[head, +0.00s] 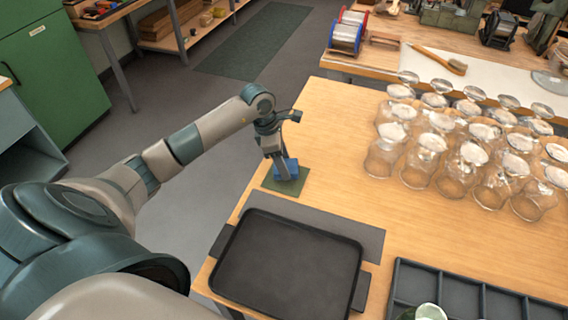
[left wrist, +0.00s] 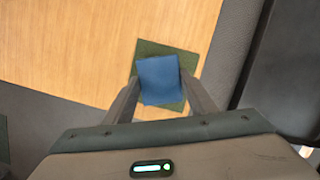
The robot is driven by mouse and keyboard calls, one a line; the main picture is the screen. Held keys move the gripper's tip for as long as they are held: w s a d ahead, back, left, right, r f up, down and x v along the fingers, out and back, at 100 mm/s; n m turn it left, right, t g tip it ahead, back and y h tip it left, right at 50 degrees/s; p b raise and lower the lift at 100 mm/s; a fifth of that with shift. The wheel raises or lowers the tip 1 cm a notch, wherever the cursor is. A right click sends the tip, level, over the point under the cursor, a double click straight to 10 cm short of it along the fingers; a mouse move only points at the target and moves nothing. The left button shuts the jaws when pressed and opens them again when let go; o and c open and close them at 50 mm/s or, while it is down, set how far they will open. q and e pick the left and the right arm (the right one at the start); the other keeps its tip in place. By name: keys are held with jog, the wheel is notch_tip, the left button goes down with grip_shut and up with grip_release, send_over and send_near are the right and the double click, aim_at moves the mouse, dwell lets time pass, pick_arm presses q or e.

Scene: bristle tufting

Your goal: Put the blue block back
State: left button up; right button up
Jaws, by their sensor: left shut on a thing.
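The blue block (head: 291,167) is at the green square mat (head: 299,186) near the left edge of the wooden table. My left gripper (head: 283,173) is shut on the block, pointing down over the mat. In the left wrist view the blue block (left wrist: 160,80) sits between the two fingers of my left gripper (left wrist: 161,79), with the green mat (left wrist: 158,47) behind it, showing around the block. I cannot tell whether the block touches the mat. My right gripper is not in view.
A black tray (head: 290,262) on a grey mat (head: 370,237) lies just in front. Several upturned glasses (head: 459,172) stand at the right. A dark compartment tray (head: 455,290) is at the front right. The table between mat and glasses is clear.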

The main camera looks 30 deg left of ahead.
pick_arm(q)
jog(key=shift+f, duration=0.85)
jog(key=o, duration=1)
jog(key=shift+f, duration=0.1)
jog(key=shift+o, duration=0.2)
